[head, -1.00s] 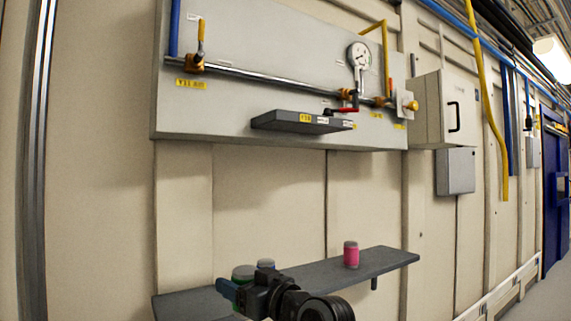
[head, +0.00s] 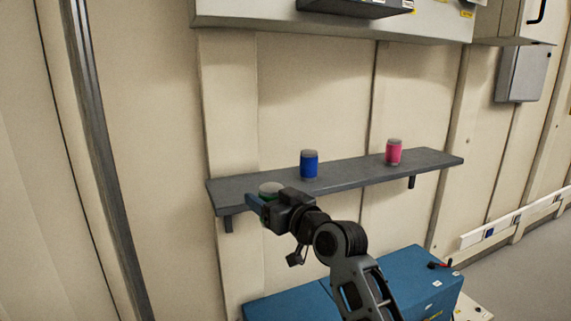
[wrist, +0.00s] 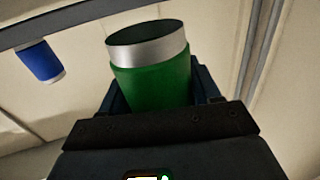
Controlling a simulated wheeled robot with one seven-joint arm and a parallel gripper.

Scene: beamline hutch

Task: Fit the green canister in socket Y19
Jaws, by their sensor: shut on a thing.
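The green canister (wrist: 152,85) with a silver band and dark end fills the middle of the wrist view, between the fingers. My gripper (head: 262,203) is shut on it at the left end of the grey shelf (head: 345,176). In the head view only a pale top and a strip of green of the canister (head: 270,188) show behind the gripper. I cannot tell whether it touches the shelf. No label reading Y19 is legible now; a dark block (head: 352,6) under the wall panel is cut by the top edge.
A blue canister (head: 309,165) and a pink canister (head: 394,152) stand upright on the shelf to the right. The blue one also shows in the wrist view (wrist: 40,62). A blue case (head: 400,280) lies below the shelf. A grey box (head: 522,74) is on the wall.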

